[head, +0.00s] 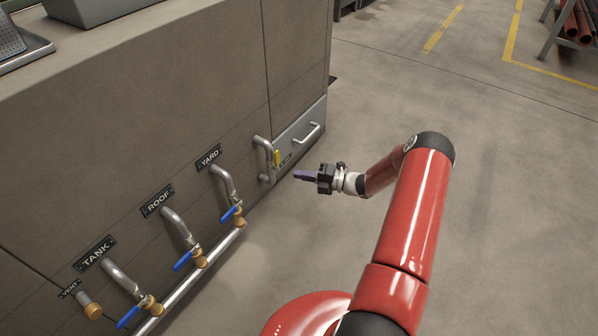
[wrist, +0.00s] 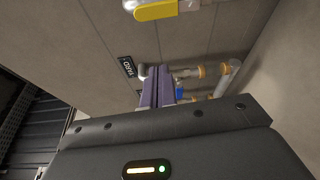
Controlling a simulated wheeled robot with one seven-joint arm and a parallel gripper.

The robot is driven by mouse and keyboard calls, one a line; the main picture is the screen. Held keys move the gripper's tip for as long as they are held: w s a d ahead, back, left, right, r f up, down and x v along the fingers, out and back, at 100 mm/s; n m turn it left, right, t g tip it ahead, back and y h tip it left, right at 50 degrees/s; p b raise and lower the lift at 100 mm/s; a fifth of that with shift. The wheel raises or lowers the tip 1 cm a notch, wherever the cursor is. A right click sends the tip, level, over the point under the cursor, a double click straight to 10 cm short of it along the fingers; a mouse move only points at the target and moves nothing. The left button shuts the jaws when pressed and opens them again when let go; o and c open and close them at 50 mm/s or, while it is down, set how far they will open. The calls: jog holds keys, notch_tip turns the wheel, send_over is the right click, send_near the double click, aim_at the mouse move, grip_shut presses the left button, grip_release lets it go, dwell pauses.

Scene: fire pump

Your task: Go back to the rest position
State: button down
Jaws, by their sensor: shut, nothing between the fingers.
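My gripper (head: 306,176) is in front of the grey-brown cabinet, at the end of my red arm. Its purple fingers are together with nothing between them, and they also show in the wrist view (wrist: 157,88). In the head view it is to the right of the yellow-handled valve (head: 277,158) and appears apart from it. That yellow handle shows at the top of the wrist view (wrist: 156,11). My arm is stretched out over the floor on the right side of the head view.
The cabinet (head: 120,130) carries blue-handled valves labelled YARD (head: 231,213), ROOF (head: 184,259) and TANK (head: 130,315), and a capped VENT stub (head: 91,307). A drawer handle (head: 308,134) sticks out near its far end. Concrete floor (head: 500,210) on the right is clear.

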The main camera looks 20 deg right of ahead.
jog(key=s+a+r+n+g+h+p, duration=0.1)
jog(key=s+a+r+n+g+h, duration=0.2)
jog(key=r+n, duration=0.5)
jog(key=s+a+r+n+g+h+p, duration=0.1)
jog(key=s+a+r+n+g+h, duration=0.15)
jog(key=s+a+r+n, duration=0.45)
jog(key=s+a+r+n+g+h, duration=0.2)
jog(key=s+r+n+g, duration=0.15)
jog(key=r+n, duration=0.5)
jog(key=s+d+r+n+t+h+p, duration=0.1)
jog(key=s+r+n+t+h, duration=0.1)
jog(key=s+r+n, duration=0.5)
jog(key=s+d+r+n+t+h+p, duration=0.1)
jog(key=s+r+n+h, duration=0.4)
jog(key=s+n, duration=0.6)
jog(key=shift+s+r+t, duration=0.9)
jog(key=shift+s+r, duration=0.1)
jog(key=shift+r, duration=0.4)
jog(key=shift+n, duration=0.25)
